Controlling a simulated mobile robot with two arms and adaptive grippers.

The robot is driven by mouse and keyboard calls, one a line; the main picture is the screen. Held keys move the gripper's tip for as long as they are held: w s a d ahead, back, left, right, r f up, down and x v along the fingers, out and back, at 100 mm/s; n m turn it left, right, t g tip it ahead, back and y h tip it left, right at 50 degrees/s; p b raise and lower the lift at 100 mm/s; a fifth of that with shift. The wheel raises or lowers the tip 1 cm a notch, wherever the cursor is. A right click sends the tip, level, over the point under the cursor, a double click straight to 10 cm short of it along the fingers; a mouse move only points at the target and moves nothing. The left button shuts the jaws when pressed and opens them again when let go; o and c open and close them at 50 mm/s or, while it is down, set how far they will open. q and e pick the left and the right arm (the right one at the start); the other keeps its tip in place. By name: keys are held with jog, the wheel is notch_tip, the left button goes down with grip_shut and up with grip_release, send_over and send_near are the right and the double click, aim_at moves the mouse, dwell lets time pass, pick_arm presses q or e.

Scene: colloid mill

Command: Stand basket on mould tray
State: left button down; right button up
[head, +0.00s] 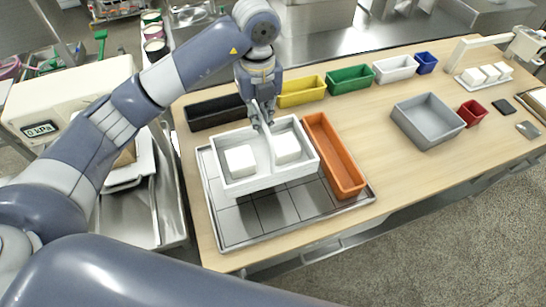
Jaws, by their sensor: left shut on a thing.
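The basket (242,185) is a white open box with a central handle and a white block on each side of it. My left gripper (262,122) comes down from above and is shut on the top of the basket's handle. The basket is level over the mould tray (240,222), a grey metal tray with dark square plates. I cannot tell whether the basket's underside touches the tray. The basket hides the tray's back middle part. My right gripper is not in view.
An orange bin (335,157) sits at the tray's right side, close to the basket. Black (213,112), yellow (300,92) and green (349,80) bins line the back. A grey bin (427,120) and a small red bin (472,113) stand right. The wooden table (385,160) between is clear.

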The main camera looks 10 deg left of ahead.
pick_arm(q)
jog(key=p, duration=0.2)
send_over(263, 161)
notch_tip(263, 161, down, 5)
notch_tip(263, 161, down, 4)
jog(key=shift+w+r+p, duration=0.1)
jog(key=shift+w+p, duration=0.05)
jog(key=shift+p, duration=0.45)
jog(key=shift+f, duration=0.4)
jog(key=c, duration=2.2)
grip_release()
jog(key=shift+f, duration=0.15)
jog(key=o, duration=0.5)
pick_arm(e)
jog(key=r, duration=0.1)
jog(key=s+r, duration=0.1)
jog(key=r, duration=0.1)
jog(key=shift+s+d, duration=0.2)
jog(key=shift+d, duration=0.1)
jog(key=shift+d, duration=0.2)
